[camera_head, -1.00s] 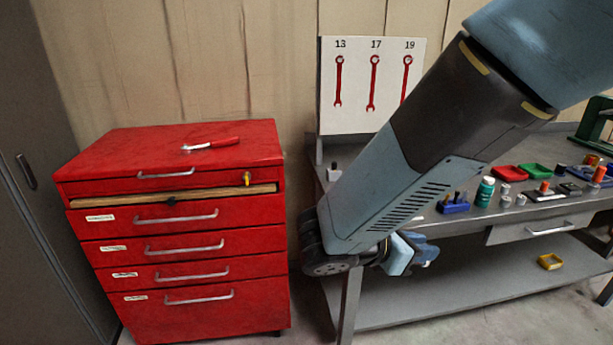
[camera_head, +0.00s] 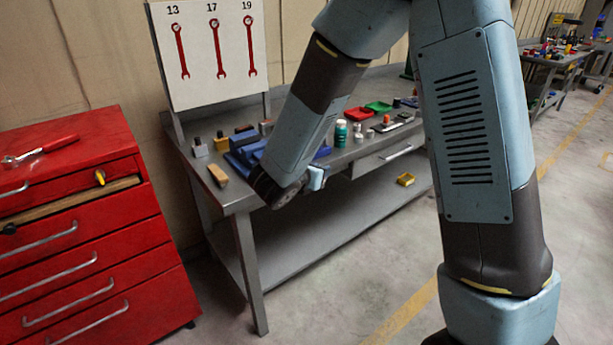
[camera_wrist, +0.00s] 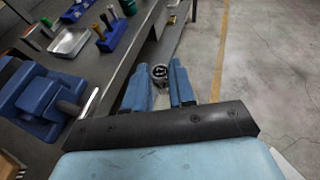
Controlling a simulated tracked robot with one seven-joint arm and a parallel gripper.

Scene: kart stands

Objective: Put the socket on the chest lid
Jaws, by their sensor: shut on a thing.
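The socket (camera_wrist: 160,72) is a small grey metal ring, seen end-on in the wrist view. My gripper (camera_wrist: 161,80) is shut on it, with a blue finger on each side. In the head view my gripper (camera_head: 316,178) shows only in part, in front of the bench edge, and I cannot see the socket there. The red tool chest stands at the left in the head view. Its flat lid (camera_head: 95,150) bears a red-handled tool (camera_head: 42,148) near the left edge of the picture. The lid is otherwise clear where it shows.
A grey workbench (camera_head: 235,196) with a wrench board (camera_head: 210,55) stands right of the chest. It holds blue holders, a green bottle (camera_head: 340,133), red and green trays and small parts. A yellow bin (camera_head: 405,179) sits on its lower shelf. Open floor lies in front.

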